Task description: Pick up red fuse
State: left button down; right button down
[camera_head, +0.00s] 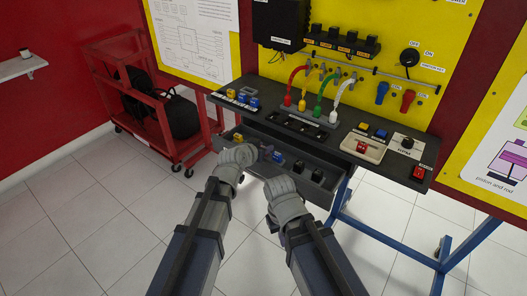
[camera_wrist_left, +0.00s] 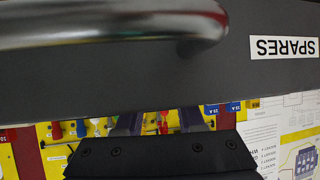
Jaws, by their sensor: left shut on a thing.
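My left gripper (camera_head: 266,153) reaches over the open drawer (camera_head: 325,196). In the left wrist view its two fingers (camera_wrist_left: 160,122) extend past the drawer front (camera_wrist_left: 110,85). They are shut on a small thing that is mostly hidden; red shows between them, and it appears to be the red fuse. A red block (camera_head: 362,148) also sits in the white tray (camera_head: 375,155) on the bench. My right gripper (camera_head: 281,184) is low in front of the drawer; its fingers are hidden.
The drawer holds a yellow fuse (camera_head: 238,138), a blue fuse (camera_head: 277,157) and black pieces (camera_head: 317,175). Its metal handle (camera_wrist_left: 130,25) is close to my left wrist camera. The dark bench top (camera_head: 290,128) is above the drawer. A red cart (camera_head: 150,105) stands left.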

pick_arm(q)
jog(key=shift+r, duration=0.15)
notch_tip(320, 180, up, 10)
jog(key=p, duration=1)
